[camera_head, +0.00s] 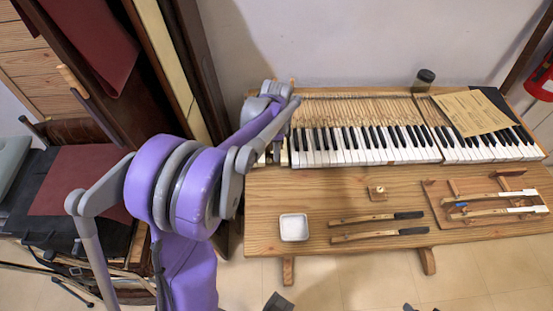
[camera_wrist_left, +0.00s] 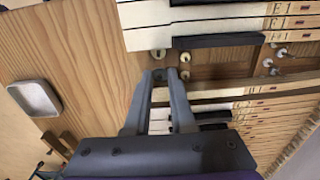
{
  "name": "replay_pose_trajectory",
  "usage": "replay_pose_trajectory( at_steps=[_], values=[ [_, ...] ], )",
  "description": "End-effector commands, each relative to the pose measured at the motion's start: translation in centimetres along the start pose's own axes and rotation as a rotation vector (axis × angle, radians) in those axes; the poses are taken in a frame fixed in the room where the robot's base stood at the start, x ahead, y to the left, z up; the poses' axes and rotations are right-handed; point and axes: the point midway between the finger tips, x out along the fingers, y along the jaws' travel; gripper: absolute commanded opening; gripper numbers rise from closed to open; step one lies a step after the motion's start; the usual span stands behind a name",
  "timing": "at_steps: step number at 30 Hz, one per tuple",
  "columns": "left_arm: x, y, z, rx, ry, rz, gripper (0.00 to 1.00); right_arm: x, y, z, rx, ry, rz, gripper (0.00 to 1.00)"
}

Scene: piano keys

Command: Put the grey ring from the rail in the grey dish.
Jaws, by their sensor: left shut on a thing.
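My left gripper (camera_wrist_left: 161,74) is shut on a small grey thing between its fingertips, most likely the grey ring, though the fingers largely hide it. In the head view my left arm reaches to the left end of the keyboard and hides the fingertips. The pale grey square dish (camera_head: 293,227) stands empty on the wooden bench front, left of the loose keys. It also shows in the left wrist view (camera_wrist_left: 35,98).
The keyboard (camera_head: 365,144) runs along the back. A wooden board (camera_head: 490,203) with white keys is at the right. Bench wood between keyboard and dish is clear.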

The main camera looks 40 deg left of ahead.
Motion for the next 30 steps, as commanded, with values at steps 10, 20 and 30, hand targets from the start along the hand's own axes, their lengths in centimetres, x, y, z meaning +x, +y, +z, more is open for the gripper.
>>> replay_pose_trajectory(
  at_steps=[10, 20, 30],
  values=[
    [-0.8, 0.0, 0.0, 0.0, 0.0, 0.0, 0.11, -0.5, 0.0, -0.3, 0.0, 0.002, 0.0, 0.5],
    [-3.4, 0.0, 0.0, 0.0, 0.001, -0.001, 0.11, -2.0, 0.0, -1.4, 0.0, 0.009, 0.0, 0.5],
    [-6.1, 0.0, 0.0, 0.0, 0.001, 0.0, 0.11, -3.5, 0.0, -2.7, 0.0, 0.018, 0.0, 0.5]
  ],
)
